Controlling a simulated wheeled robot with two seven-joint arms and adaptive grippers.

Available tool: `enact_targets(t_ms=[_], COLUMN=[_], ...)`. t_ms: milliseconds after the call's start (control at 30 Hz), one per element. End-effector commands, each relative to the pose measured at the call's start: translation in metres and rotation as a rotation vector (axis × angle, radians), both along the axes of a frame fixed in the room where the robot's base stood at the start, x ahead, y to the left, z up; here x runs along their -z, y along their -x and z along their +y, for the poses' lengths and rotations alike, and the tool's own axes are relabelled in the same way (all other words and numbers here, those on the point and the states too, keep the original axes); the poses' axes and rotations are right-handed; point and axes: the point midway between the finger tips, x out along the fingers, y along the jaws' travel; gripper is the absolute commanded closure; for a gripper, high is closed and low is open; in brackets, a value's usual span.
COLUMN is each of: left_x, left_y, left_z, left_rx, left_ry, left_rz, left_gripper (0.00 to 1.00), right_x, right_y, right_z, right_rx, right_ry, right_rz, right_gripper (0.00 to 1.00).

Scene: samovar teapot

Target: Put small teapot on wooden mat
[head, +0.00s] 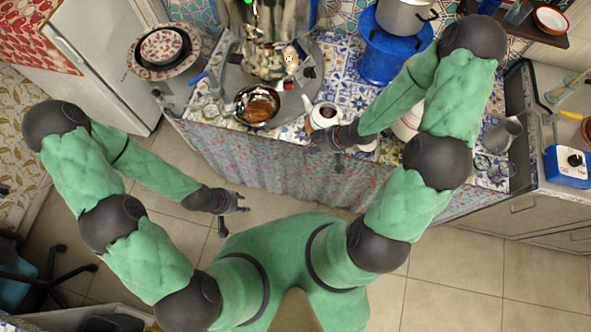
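The small teapot (325,116) is white with a dark reddish opening or lid on top. It stands upright near the front edge of the tiled counter, in front of the samovar (268,45). My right gripper (326,139) is at the counter's front edge, just below the teapot in the picture. I cannot tell whether it touches the teapot or how far its fingers are apart. My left gripper (240,203) is over the floor in front of the counter, with nothing visible in it; its opening is too small to judge. I cannot make out a wooden mat.
A metal bowl with brown contents (258,106) stands left of the teapot. A blue stand (383,52) carries a metal pot (404,16). A white round vessel (407,124) is partly hidden by my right arm. Stacked plates (164,50) are at the left.

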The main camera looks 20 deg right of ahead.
Motion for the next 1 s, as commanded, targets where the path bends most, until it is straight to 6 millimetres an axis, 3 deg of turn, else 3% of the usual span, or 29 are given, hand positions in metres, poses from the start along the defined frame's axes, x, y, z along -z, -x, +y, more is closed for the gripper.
enact_targets(t_ms=[33, 200, 400, 600, 1000], left_x=[0.000, 0.000, 0.000, 0.000, 0.001], left_y=[0.000, 0.000, 0.000, 0.000, 0.000], left_z=[0.000, 0.000, 0.000, 0.000, 0.000], left_rx=[0.000, 0.000, 0.000, 0.000, 0.000], left_ry=[0.000, 0.000, 0.000, 0.000, 0.000], left_rz=[0.000, 0.000, 0.000, 0.000, 0.000], left_gripper=[0.60, 0.60, 0.60, 0.60, 0.60], right_x=[0.008, 0.035, 0.061, 0.073, 0.076], right_y=[0.006, 0.033, 0.074, 0.100, 0.103], right_z=[0.016, 0.054, 0.082, 0.092, 0.092], right_rx=[0.060, 0.316, 0.588, 0.739, 0.766], right_ry=[-0.032, -0.095, -0.090, -0.058, -0.053], right_rz=[0.065, 0.303, 0.545, 0.661, 0.678], right_gripper=[0.60, 0.60, 0.60, 0.60, 0.60])
